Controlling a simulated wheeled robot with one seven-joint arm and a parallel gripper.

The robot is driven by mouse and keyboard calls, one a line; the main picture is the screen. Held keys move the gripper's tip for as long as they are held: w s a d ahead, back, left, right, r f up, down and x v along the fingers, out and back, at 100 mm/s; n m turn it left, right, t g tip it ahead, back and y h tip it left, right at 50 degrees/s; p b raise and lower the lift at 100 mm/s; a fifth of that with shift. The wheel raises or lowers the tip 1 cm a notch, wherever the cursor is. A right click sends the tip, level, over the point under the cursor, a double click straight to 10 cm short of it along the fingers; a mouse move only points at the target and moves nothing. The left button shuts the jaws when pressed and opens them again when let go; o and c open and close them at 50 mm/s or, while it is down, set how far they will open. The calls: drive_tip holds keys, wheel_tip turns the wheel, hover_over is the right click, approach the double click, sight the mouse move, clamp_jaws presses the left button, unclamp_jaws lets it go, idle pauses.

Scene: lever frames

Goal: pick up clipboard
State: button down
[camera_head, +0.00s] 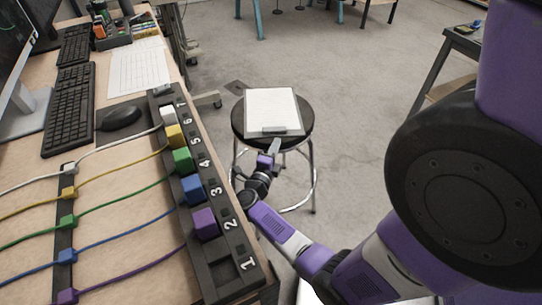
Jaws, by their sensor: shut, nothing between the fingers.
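The clipboard (271,108) holds white paper and lies flat on a round black stool (238,122) in the middle of the view. Its clip faces my side, at the near edge. My gripper (274,146) is at the near side of the stool, just in front of the clip. It is shut and appears empty. It is small in the view, and I cannot tell whether it touches the clipboard or the stool edge.
A wooden desk (120,193) on the left bears a numbered black strip (226,246) with colored plugs and cables, keyboards (69,110) and a mouse (120,118). A dark side table (437,78) stands at right. Grey floor around the stool is mostly clear.

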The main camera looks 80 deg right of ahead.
sight(266, 133)
drive_tip(key=shift+w+d, duration=1.2)
drive_tip(key=shift+d, duration=0.1)
drive_tip(key=w+d+b, duration=0.2)
drive_tip(key=shift+w+d+f, duration=0.1)
drive_tip(key=shift+d, duration=0.2)
drive_tip(key=shift+w+d, duration=0.1)
